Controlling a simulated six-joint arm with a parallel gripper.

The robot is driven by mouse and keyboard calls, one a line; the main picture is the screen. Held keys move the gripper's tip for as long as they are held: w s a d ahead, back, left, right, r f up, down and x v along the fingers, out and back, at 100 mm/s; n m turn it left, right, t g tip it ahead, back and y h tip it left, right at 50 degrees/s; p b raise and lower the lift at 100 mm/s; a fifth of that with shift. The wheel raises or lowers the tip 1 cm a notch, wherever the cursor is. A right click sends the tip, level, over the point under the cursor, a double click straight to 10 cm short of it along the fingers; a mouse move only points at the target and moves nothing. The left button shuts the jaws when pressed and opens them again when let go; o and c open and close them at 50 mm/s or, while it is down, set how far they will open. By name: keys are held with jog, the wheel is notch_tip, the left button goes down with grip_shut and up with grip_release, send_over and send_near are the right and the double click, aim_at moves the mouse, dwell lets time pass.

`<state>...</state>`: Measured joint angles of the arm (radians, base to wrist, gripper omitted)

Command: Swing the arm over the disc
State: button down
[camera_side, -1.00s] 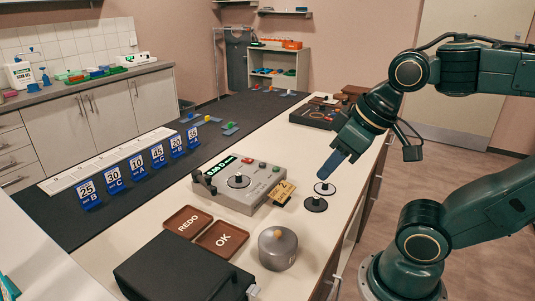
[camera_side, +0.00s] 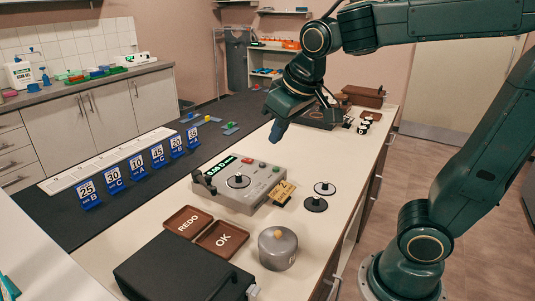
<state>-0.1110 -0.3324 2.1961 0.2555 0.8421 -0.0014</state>
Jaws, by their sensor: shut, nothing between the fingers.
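A grey instrument (camera_side: 246,200) with a lit green display and coloured buttons sits on the white counter. A dark round disc (camera_side: 238,182) with a small central post lies on its top. A short black swing arm (camera_side: 203,182) stands at the instrument's left edge, beside the disc and not over it. My gripper (camera_side: 277,134) is shut and empty, pointing down behind the instrument, apart from the disc and the swing arm.
A gold plate (camera_side: 284,190) sticks out at the instrument's right. Two loose round pieces (camera_side: 316,204) (camera_side: 324,188) lie beyond it. REDO (camera_side: 187,222) and OK (camera_side: 221,238) trays, a lidded grey pot (camera_side: 277,247) and a black case (camera_side: 180,270) are in front. Numbered blue cards (camera_side: 139,166) stand left.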

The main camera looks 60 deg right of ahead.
jog(key=w+a+f+m+g+h, duration=0.1)
jog(key=w+f+h, duration=0.15)
jog(key=w, duration=1.15)
jog(key=w+a+f+m+h, duration=0.1)
jog(key=w+a+f, duration=0.4)
jog(key=w+f, duration=0.6)
jog(key=shift+w+f+g+h, duration=0.2)
jog(key=shift+f+g+h, duration=0.25)
jog(key=shift+h, duration=0.3)
jog(key=shift+d+f, duration=0.1)
jog(key=shift+f, duration=0.05)
jog(key=w+d+f, duration=0.2)
jog(key=d+f, duration=0.6)
jog(key=d, duration=0.1)
